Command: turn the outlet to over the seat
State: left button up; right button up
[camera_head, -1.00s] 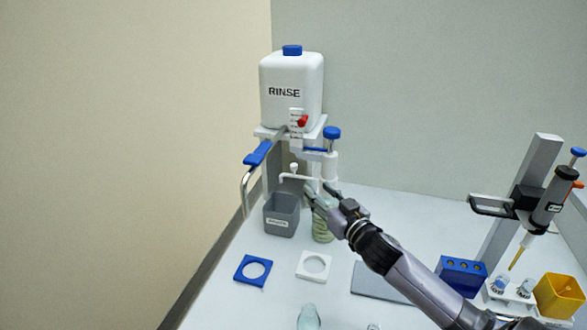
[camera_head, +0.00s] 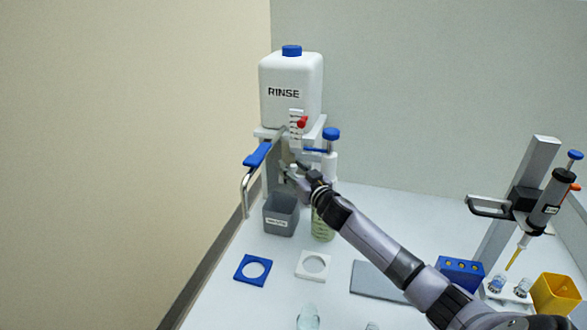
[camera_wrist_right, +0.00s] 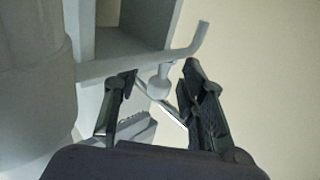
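A thin pale outlet tube (camera_wrist_right: 105,66) with an upturned end and a small round knob (camera_wrist_right: 159,86) crosses the right wrist view. My right gripper (camera_wrist_right: 159,71) is open, one finger on each side of the knob; I see no clear contact. In the head view my right gripper (camera_head: 292,174) is at the dispenser with the blue top (camera_head: 331,134) and hides most of the tube. A blue square (camera_head: 241,279) and a white square (camera_head: 301,272), each with a round hole, lie on the table; I cannot tell which is the seat. My left gripper is out of view.
A white RINSE tank (camera_head: 290,80) stands on a stand, with a blue lever (camera_head: 258,154) and a bent metal spout (camera_head: 245,195). A grey bin (camera_head: 279,222) is below. A greenish container (camera_head: 322,230) is partly behind my arm. A pipette stand (camera_head: 521,190) is at right.

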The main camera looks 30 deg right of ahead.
grip_shut()
dwell(0.5)
dwell(0.4)
